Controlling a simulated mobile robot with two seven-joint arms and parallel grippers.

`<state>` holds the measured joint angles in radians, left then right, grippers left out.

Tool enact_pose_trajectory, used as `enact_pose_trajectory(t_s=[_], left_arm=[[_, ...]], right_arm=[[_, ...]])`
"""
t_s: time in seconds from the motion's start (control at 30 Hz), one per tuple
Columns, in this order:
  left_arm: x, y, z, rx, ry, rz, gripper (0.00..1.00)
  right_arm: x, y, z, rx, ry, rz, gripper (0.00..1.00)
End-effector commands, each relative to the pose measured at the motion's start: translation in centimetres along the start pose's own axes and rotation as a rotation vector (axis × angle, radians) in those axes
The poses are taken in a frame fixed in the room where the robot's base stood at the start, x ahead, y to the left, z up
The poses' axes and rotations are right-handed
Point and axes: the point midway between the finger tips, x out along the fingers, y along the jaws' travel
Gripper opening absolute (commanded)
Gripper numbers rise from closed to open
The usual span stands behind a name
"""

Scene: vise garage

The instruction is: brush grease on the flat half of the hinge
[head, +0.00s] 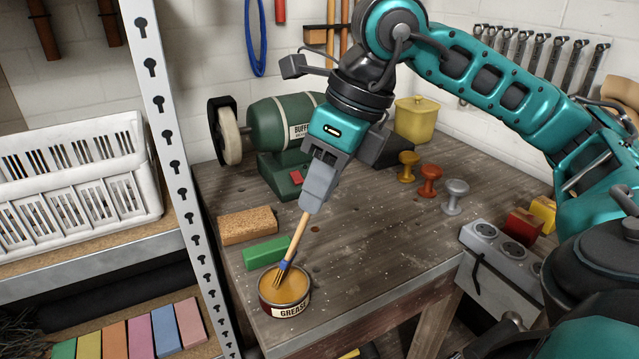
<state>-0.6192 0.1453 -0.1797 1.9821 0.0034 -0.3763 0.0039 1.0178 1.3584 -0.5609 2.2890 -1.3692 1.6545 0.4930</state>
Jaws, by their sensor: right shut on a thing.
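My right gripper (314,202) is shut on the wooden handle of a brush (295,243) above the front left of the workbench. The brush is tilted, with its blue band and bristles pointing down. The bristles reach into the open grease tin (290,309), at the orange-brown grease inside; whether they touch its surface is hard to tell. The tin stands near the bench's front edge and is labelled GREASE. I cannot make out a hinge in this view. My left gripper is not in view.
A green block (266,253) and a cork-like block (247,226) lie behind the tin. A green buffer (283,130) stands at the back. Several knobs, including a red one (429,180), stand on the right. The bench middle (375,225) is clear.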

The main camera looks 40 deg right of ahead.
Motion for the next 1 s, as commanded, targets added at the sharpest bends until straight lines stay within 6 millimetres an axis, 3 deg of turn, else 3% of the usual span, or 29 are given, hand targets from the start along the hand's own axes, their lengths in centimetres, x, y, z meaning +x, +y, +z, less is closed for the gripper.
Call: enact_pose_trajectory(t_s=[0.63,1.0], left_arm=[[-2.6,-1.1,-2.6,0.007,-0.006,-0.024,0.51],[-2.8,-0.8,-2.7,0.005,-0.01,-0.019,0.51]], right_arm=[[-5.5,0.7,1.9,0.0,-0.006,0.0,0.0],[-5.7,0.8,1.9,0.0,-0.006,-0.001,0.0]])
